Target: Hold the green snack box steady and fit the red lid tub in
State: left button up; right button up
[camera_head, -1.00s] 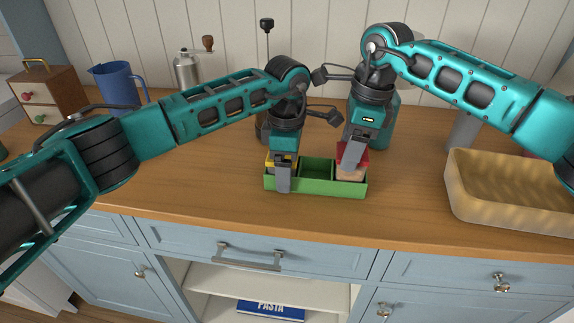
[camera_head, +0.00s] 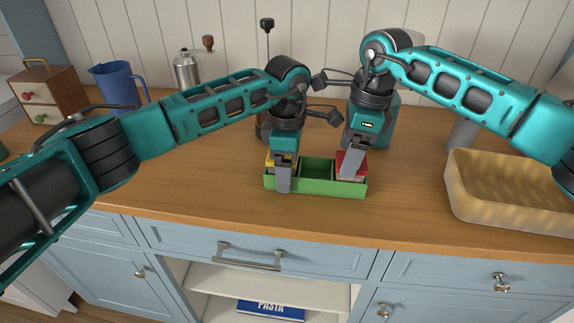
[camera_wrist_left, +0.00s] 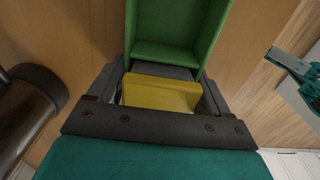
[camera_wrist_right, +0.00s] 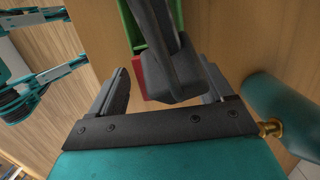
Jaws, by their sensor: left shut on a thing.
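The green snack box (camera_head: 318,185) stands on the counter, its middle compartment empty. My left gripper (camera_head: 284,180) is shut across the box's left end, with one finger against the outside of the front wall. A yellow-lidded tub (camera_wrist_left: 162,92) sits in that end, between the fingers. The red lid tub (camera_head: 352,163) is in the right compartment, its lid a little above the rim. My right gripper (camera_head: 352,166) is around it, its fingers apart. In the right wrist view a gap shows beside the red lid (camera_wrist_right: 138,76); a dark part hides much of it.
A pale ribbed basket (camera_head: 470,205) stands at the right. The counter left of the box is clear.

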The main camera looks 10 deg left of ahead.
pick_arm(q)
jog(key=shift+d+r, duration=0.1)
pick_arm(e)
jog(key=shift+o, duration=1)
jog(key=shift+a, duration=0.1)
notch_tip(320, 180, up, 12)
jog(key=d, duration=0.2)
pick_arm(q)
jog(key=o, duration=1)
